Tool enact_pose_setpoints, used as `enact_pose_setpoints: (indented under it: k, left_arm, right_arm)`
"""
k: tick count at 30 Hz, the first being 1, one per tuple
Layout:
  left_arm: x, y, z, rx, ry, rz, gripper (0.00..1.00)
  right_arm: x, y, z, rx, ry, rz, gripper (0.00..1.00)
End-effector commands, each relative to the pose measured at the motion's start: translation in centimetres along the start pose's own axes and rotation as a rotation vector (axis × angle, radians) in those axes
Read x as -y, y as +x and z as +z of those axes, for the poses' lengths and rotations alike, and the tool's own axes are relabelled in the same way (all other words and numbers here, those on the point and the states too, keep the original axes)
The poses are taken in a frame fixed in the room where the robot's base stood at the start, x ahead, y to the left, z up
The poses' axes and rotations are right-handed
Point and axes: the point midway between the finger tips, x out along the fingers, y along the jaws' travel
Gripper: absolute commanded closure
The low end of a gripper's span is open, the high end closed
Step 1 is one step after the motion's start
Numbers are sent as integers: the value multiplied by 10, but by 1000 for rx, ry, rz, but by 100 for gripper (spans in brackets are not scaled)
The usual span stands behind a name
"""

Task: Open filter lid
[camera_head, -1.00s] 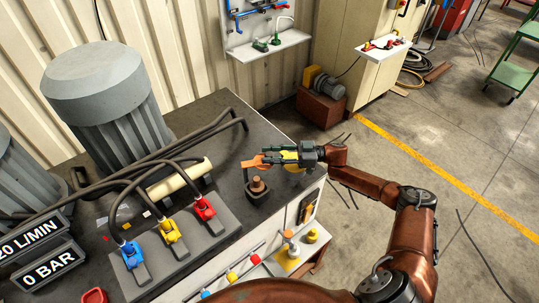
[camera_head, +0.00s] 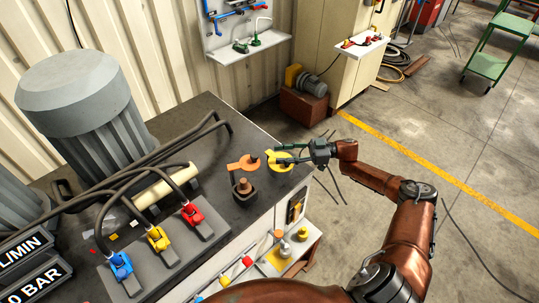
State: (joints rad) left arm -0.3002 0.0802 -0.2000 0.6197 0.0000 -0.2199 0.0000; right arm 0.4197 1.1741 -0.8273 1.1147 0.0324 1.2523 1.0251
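A small filter-like fitting with a dark square base and a brown round top (camera_head: 243,186) stands near the front right edge of the dark bench top. An orange flat piece with a rounded end (camera_head: 241,164), possibly the lid, shows just behind it. A yellow round piece (camera_head: 282,166) lies to the right, partly hidden by my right gripper. My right gripper (camera_head: 271,155) reaches in from the right above the yellow piece. Its fingers look apart, with nothing clearly held. A small gap shows between its fingertips and the orange piece. My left gripper is not in view.
Blue (camera_head: 121,264), yellow (camera_head: 157,238) and red (camera_head: 192,212) valves with dark hoses stand left of the fitting. A large grey motor (camera_head: 85,110) stands behind. Floor lies open to the right.

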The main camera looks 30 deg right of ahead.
Motion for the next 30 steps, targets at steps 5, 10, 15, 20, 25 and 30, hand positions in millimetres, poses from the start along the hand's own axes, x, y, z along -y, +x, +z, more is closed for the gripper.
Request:
enact_pose_setpoints:
  k: [5,10,15,20,25,30]
  left_arm:
    - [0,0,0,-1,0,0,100]
    - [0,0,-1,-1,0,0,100]
    - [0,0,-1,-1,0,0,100]
    - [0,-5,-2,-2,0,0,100]
    - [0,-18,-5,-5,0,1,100]
    - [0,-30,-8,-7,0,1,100]
  right_arm:
    - [0,-14,0,0,0,1,60]
    - [0,-16,0,-1,0,0,60]
    - [0,-15,0,-1,-1,0,64]
    - [18,5,19,-15,-71,12,75]
    - [66,53,52,-36,-324,88,87]
    - [109,84,61,-3,-638,226,98]
